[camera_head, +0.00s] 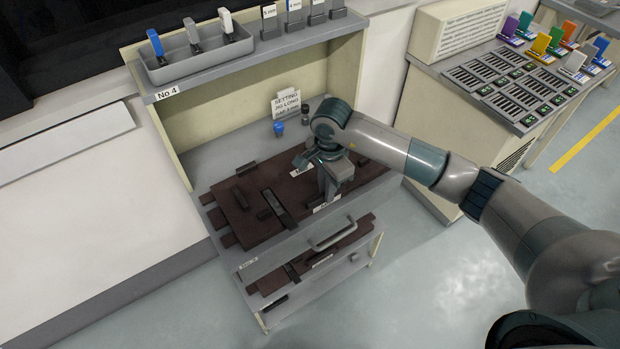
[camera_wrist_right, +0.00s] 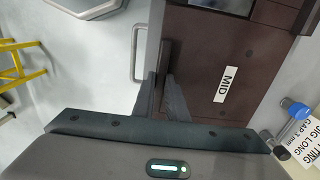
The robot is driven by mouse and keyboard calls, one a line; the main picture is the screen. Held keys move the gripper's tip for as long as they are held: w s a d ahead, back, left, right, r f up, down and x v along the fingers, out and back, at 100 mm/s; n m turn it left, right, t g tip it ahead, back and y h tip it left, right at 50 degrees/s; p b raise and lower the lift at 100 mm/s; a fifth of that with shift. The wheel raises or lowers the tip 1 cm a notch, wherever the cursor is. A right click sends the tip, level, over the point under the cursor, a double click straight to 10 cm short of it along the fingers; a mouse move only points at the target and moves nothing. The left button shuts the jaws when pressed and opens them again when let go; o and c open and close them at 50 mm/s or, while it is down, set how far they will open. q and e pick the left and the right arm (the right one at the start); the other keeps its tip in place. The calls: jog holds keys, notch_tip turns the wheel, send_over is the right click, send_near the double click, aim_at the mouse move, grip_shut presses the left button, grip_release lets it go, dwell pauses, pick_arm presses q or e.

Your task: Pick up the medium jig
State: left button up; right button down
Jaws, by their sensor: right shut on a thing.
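The medium jig is a dark brown plate (camera_wrist_right: 205,45) with a white "MID" label. In the head view its label (camera_head: 302,170) shows on the cabinet's work surface, partly behind my right gripper. My right gripper (camera_head: 330,190) points down over the plates. In the right wrist view its two fingers (camera_wrist_right: 163,93) are closed together on a narrow dark bar at the plate's edge, which looks like the jig's handle. My left gripper is not in view.
Other brown plates with dark bars lie on the work surface and in a lower drawer with a handle (camera_head: 332,233). A sign (camera_head: 286,104) and a blue-capped item (camera_head: 279,129) stand behind. A grey tray (camera_head: 165,74) sits on top. The floor at right is clear.

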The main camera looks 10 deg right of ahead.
jog(key=shift+r, duration=0.1)
